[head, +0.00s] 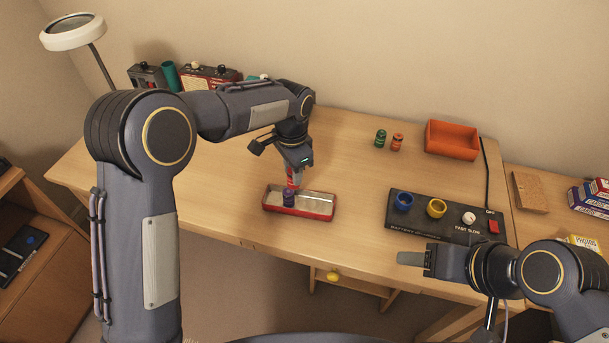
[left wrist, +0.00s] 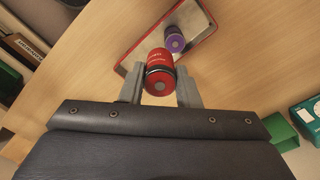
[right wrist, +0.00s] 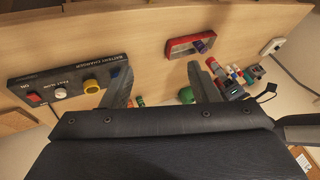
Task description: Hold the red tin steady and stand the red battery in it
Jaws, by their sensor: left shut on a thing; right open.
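The red tin (head: 325,214) is a shallow open tray on the desk, with a purple battery (head: 288,198) standing in its left part. My left gripper (head: 293,173) is shut on the red battery (left wrist: 160,70), which points down at the tin's rear left part. In the left wrist view the battery overlaps the tin's near edge; I cannot tell whether it touches the tin. My right gripper (head: 412,258) is open and empty at the desk's front edge, away from the tin. The tin also shows beyond its fingers in the right wrist view (right wrist: 178,48).
A black battery charger (head: 420,226) with blue and yellow cups lies right of the tin. Behind it stand a green battery (head: 380,138), an orange battery (head: 397,142) and an orange tray (head: 452,140). Several radio-like items (head: 210,76) stand at the back left. Desk between tin and charger is clear.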

